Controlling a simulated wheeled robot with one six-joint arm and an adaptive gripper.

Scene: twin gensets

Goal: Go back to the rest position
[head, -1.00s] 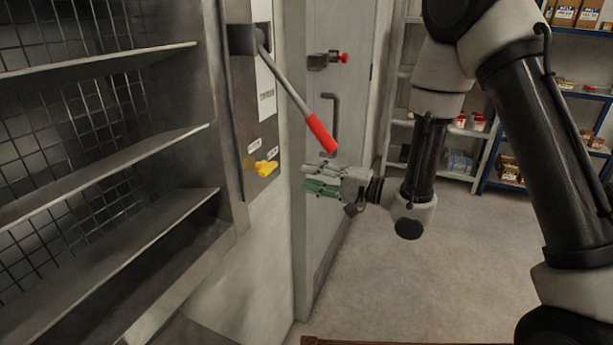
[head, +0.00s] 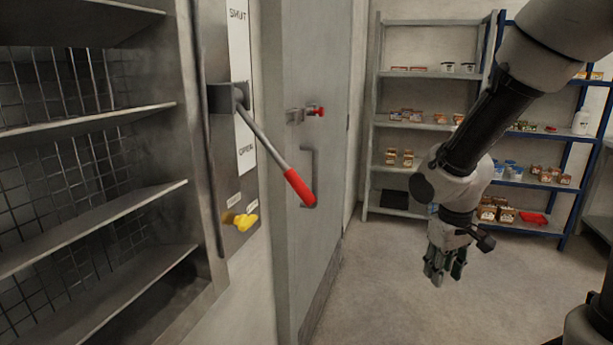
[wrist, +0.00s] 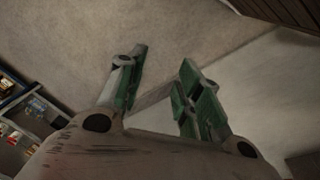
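My gripper (head: 441,270) hangs with its fingers pointing down, over the floor to the right of the grey door. In the wrist view my gripper (wrist: 158,80) has its two green-padded fingers apart, with only floor between them. It holds nothing. My gripper is well clear of the lever. A yellow knob (head: 245,221) sits low on the same panel.
The grey door (head: 328,232) has a handle and a red-knobbed latch (head: 316,112). Grey shelves (head: 388,95) and blue shelves (head: 566,190) with small boxes stand behind my arm. The floor (head: 385,305) is clear.

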